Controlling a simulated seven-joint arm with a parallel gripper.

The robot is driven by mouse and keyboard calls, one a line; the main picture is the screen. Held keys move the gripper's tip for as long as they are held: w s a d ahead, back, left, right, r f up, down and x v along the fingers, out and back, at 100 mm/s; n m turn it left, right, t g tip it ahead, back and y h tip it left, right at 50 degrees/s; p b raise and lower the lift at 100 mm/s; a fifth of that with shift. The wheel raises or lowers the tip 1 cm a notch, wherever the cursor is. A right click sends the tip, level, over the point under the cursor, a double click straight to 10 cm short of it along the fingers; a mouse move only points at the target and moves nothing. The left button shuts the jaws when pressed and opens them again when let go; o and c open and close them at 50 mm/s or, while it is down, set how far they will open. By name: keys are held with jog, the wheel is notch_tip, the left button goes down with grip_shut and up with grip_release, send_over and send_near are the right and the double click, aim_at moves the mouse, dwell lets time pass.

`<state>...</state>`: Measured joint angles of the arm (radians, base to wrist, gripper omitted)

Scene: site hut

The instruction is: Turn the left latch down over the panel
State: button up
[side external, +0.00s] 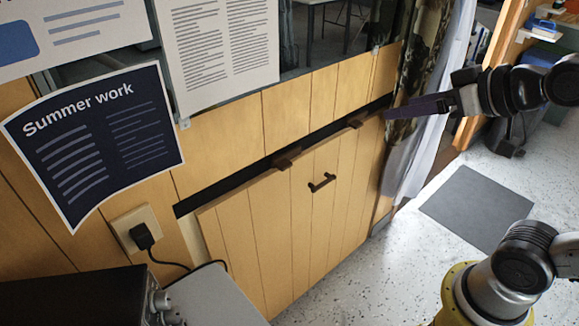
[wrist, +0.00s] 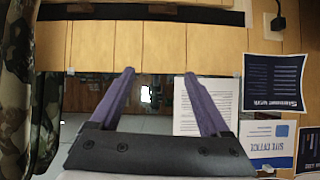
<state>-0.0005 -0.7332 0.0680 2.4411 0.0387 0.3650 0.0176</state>
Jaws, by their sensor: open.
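The wooden panel (side external: 290,215) leans upright in the wall opening, with a dark gap above its top edge. The left latch (side external: 288,157), a small brown block, appears to lie lengthwise along the gap at the panel's top edge. It also shows at the top of the wrist view (wrist: 162,9). The right latch (side external: 356,122) looks similar and shows in the wrist view (wrist: 80,8) too. My gripper (side external: 387,114) is to the right of both latches, apart from the left one. In the wrist view my gripper (wrist: 158,72) has its purple fingers spread, with nothing between them.
A dark handle (side external: 321,182) sticks out of the panel. A camouflage curtain (side external: 420,50) hangs close to my gripper. A dark blue poster (side external: 95,140) and a socket with a plug (side external: 140,235) are at the left.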

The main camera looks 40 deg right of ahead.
aim_at(288, 166)
jog(key=w+r+m+t, duration=0.1)
jog(key=w+r+t, duration=0.4)
jog(key=w, duration=0.6)
jog(key=w+f+m+t+h, duration=0.1)
jog(key=w+f+t, duration=0.25)
jog(key=w, duration=0.45)
jog(key=s+a+f+n+g, duration=0.1)
jog(key=s+a+f, duration=0.15)
jog(key=f, duration=1.25)
jog(key=s+a+f+n+g, duration=0.15)
jog(key=s+f, duration=0.25)
jog(key=f, duration=1.1)
jog(key=shift+t+y, duration=0.3)
jog(key=shift+y, duration=0.1)
jog(key=w, duration=1.3)
jog(key=shift+w+a+r, duration=0.1)
jog(key=shift+w+r, duration=0.15)
jog(key=shift+w, duration=0.05)
jog(key=shift+c, duration=0.3)
grip_shut()
